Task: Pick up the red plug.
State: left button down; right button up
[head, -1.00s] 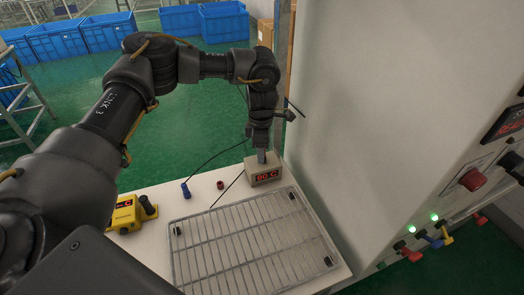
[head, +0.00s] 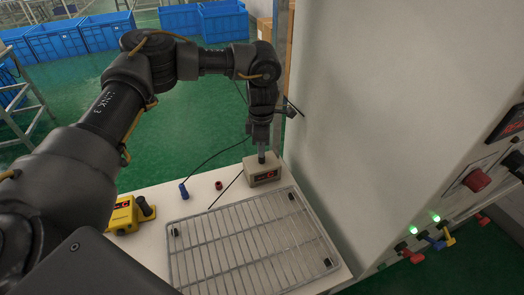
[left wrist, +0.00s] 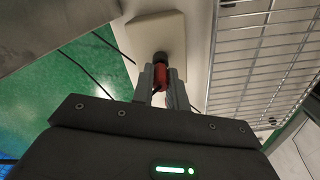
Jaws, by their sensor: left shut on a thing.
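My left gripper (head: 262,158) points down just over the beige box (head: 263,172) at the back of the white table. In the left wrist view, its two fingers (left wrist: 162,80) are shut on the red plug (left wrist: 160,76). A dark round part (left wrist: 160,57) sits between the plug and the top of the box (left wrist: 157,32). I cannot tell whether the plug is seated in it or just clear of it. In the head view the plug is hidden by the fingers. My right gripper is not in view.
A wire rack (head: 250,245) covers the table's front right. A small red piece (head: 219,185), a blue plug (head: 184,191) with a dark cable and a yellow device (head: 127,213) lie left of it. A pale cabinet (head: 370,110) stands close on the right.

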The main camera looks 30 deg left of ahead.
pick_arm(q)
jog(key=r, duration=0.2)
jog(key=b, duration=0.1)
jog(key=shift+s+d+r, duration=0.2)
jog(key=shift+d+r, duration=0.05)
jog(key=shift+r, duration=0.15)
jog(key=s+d+r+b, duration=0.3)
jog(key=s+d+r, duration=0.6)
jog(key=d, duration=0.1)
jog(key=shift+r, duration=0.15)
jog(key=s+a+p, duration=0.2)
jog(key=a+p, duration=0.7)
jog(key=a, duration=1.1)
jog(key=shift+a+p, duration=0.3)
jog(key=shift+p, duration=0.05)
jog(key=shift+w, duration=0.1)
